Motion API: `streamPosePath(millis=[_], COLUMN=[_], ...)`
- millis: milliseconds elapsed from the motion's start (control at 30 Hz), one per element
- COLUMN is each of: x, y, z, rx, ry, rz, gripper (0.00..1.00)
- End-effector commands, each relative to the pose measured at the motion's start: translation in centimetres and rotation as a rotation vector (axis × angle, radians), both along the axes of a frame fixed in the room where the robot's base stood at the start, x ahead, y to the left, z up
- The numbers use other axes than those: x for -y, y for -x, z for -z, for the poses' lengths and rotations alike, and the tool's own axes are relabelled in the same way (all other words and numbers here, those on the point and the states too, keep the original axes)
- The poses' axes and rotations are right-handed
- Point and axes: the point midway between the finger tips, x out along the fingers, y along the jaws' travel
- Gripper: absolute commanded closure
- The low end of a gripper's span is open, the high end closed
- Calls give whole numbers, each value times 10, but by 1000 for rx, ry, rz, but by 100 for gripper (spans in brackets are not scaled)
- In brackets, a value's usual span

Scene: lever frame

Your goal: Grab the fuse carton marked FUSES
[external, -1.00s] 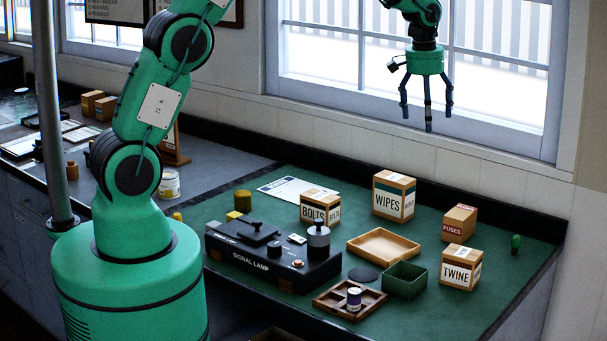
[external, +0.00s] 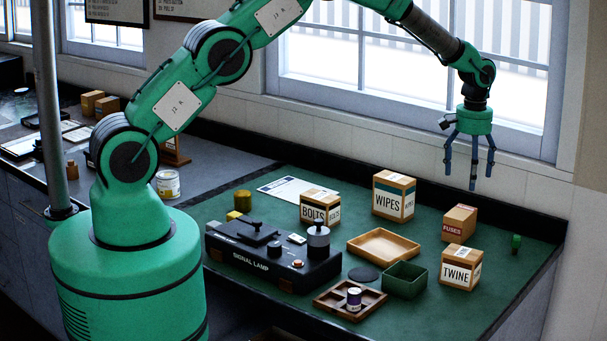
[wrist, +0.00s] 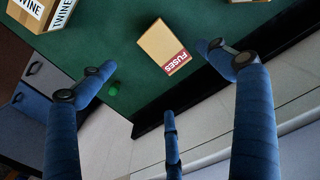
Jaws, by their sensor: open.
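The fuse carton (external: 459,223) is a small brown box with a red FUSES label, standing on the green bench top at the right, behind the TWINE box. It also shows in the wrist view (wrist: 160,43), upper middle, with its red label facing my gripper's lower finger. My gripper (external: 469,183) hangs pointing down above and slightly behind the carton, apart from it. Its three blue fingers are spread and empty; in the wrist view the gripper (wrist: 178,85) has the carton just beyond its fingertips.
The TWINE box (external: 461,268) stands close in front of the carton, and the WIPES box (external: 394,196) to its left. A wooden tray (external: 383,246) and a green bin (external: 405,280) lie left. A small green object (external: 516,243) stands right. The window wall is behind.

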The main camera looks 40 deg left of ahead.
Motion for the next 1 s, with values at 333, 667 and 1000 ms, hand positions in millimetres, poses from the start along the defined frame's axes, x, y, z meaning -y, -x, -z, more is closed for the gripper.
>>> streamPosePath(millis=[333,667,1000], x=[0,-1,-1], y=[1,1,0], z=[6,49,84], rx=[-2,-2,-1], ry=[-1,-1,0], rz=[0,0,0], gripper=[9,9,9])
